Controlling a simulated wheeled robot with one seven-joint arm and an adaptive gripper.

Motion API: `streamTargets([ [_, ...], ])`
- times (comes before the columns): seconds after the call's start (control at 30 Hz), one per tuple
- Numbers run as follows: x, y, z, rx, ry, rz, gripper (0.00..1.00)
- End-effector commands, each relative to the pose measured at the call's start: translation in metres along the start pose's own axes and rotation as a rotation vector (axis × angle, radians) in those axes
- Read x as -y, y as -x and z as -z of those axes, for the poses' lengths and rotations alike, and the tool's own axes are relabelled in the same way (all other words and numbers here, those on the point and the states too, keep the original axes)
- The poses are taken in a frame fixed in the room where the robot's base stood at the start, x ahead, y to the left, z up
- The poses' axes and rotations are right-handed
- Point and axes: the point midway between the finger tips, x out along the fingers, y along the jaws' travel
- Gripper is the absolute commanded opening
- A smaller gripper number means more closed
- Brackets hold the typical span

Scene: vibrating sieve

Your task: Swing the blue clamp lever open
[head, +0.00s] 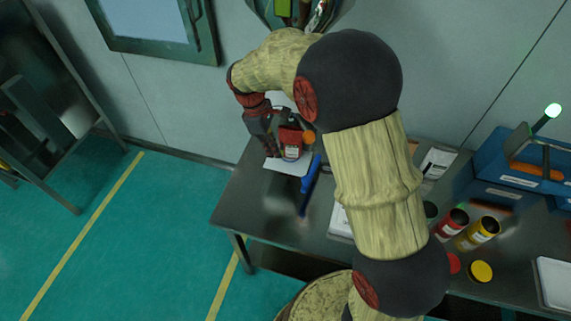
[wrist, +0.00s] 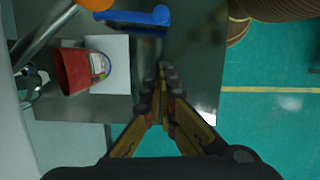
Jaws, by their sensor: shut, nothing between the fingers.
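The blue clamp lever (head: 311,174) is a bright blue bar beside the small red sieve device (head: 291,143), on the left part of the dark bench. In the wrist view the lever (wrist: 148,17) lies near the top, with a rounded end at its right. My gripper (wrist: 163,70) is shut and empty, its fingertips pointing up the picture and apart from the lever in that view. In the head view my gripper (head: 268,145) is dark and sits just left of the red device, partly blending with it. The lever's pivot is not clearly visible.
A white plate (wrist: 117,65) lies under the red part. Red and yellow cans (head: 477,233) and a blue bin (head: 500,165) stand at the right of the bench (head: 235,195). The bench's front-left surface is clear.

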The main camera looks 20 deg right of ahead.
Motion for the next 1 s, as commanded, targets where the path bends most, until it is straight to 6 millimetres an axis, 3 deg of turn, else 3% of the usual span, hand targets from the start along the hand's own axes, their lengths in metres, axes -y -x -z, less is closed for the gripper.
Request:
streamTargets([
  [0.57, 0.002, -0.101, -0.001, 0.003, -0.001, 0.005, 0.00],
  [0.8, 0.001, -0.108, -0.031, 0.001, -0.003, 0.002, 0.00],
  [1.0, 0.001, -0.110, -0.038, 0.000, -0.001, 0.001, 0.00],
])
